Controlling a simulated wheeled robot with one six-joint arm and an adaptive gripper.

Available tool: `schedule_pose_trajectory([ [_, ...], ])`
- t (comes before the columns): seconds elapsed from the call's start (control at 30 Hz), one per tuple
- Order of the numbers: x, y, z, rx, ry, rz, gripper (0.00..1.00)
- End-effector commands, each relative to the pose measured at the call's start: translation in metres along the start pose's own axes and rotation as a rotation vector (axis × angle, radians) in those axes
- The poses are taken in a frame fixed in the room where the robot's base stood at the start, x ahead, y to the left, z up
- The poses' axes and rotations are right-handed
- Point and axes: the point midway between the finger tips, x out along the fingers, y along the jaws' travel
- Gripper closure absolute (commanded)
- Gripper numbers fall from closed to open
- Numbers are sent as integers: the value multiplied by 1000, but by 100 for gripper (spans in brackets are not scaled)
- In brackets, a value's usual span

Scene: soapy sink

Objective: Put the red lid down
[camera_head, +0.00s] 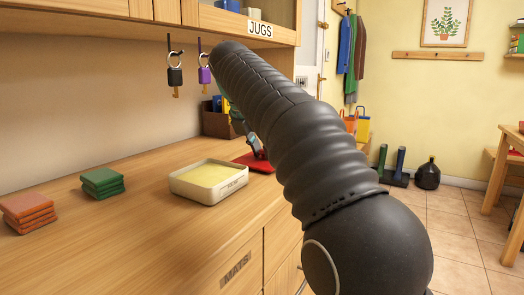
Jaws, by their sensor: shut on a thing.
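The red lid (262,166) is a flat red piece at the counter's right part, just behind and right of the cream tub (208,182). My gripper (257,154) is at the lid, shut on it, mostly hidden behind my dark ribbed arm. The lid lies very low, at or just above the counter; I cannot tell if it touches. Its right part is hidden by my arm.
The wooden counter (120,225) holds green (103,182) and orange (29,212) stacked mats at left. The tub holds something yellow. A brown box (217,121) stands behind. Two padlock-like key tags (175,76) hang above. The counter's front middle is clear.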

Motion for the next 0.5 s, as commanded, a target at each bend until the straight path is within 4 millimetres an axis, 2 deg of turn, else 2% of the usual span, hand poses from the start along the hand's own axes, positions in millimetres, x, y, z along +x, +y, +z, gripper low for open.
schedule_pose_trajectory([
  [0.2, 3, 0, -2, 0, 1, -1, 100],
  [0.23, 2, 0, -1, 0, 1, -1, 70],
  [0.3, 2, 0, -1, 0, 1, -1, 52],
  [0.5, 2, 0, -1, 0, 1, -1, 52],
])
